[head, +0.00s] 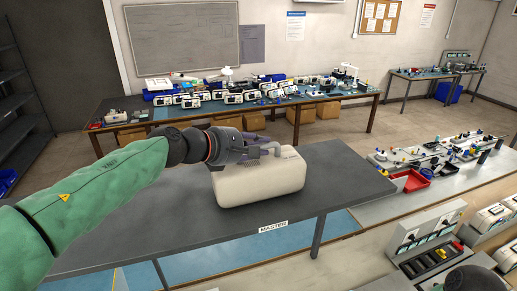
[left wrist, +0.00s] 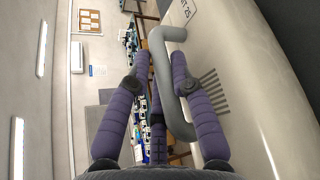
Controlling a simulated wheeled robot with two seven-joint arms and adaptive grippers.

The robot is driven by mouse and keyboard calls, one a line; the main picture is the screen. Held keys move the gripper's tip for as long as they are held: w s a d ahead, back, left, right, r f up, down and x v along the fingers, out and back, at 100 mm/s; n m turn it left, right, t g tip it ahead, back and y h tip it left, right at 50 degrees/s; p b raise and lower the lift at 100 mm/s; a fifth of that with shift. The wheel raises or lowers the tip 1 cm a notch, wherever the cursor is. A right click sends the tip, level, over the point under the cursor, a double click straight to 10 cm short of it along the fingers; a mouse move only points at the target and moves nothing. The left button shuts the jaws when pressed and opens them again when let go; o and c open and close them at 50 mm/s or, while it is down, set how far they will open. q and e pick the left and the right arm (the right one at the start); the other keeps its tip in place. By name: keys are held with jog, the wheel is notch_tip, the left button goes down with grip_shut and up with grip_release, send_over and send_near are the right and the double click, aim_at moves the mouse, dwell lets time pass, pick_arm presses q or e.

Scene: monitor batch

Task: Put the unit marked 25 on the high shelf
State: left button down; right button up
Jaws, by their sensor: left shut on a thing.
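The unit marked 25 (head: 262,183) is a cream box with rounded edges and a grey handle on top, at the middle of the grey table labelled MASTER (head: 340,180). Its printed marking, ending in 25, shows at the top of the left wrist view (left wrist: 187,9). My left gripper (head: 256,148) reaches in from the left and is shut on the unit's handle (left wrist: 170,90), its purple fingers around the bar. I cannot tell whether the unit's base touches the table. My right gripper does not show clearly.
A dark metal shelf rack (head: 18,110) stands at the far left. A long bench (head: 375,95) behind holds several small devices. Another bench (head: 365,212) at right carries parts and a red tray (head: 411,181). More cream units stand at lower right. The grey table is otherwise clear.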

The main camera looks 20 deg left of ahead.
pick_arm(q)
jog(key=shift+w+a+r, duration=0.15)
jog(key=shift+a, duration=0.1)
jog(key=c, duration=1.1)
grip_release()
jog(key=shift+d+f, duration=0.15)
jog(key=shift+f, duration=0.15)
jog(key=shift+r, duration=0.2)
jog(key=shift+s+a+r, duration=0.1)
jog(key=shift+s+a, duration=0.15)
jog(key=b+v, duration=0.2)
jog(key=v, duration=0.9)
jog(key=shift+s, duration=0.25)
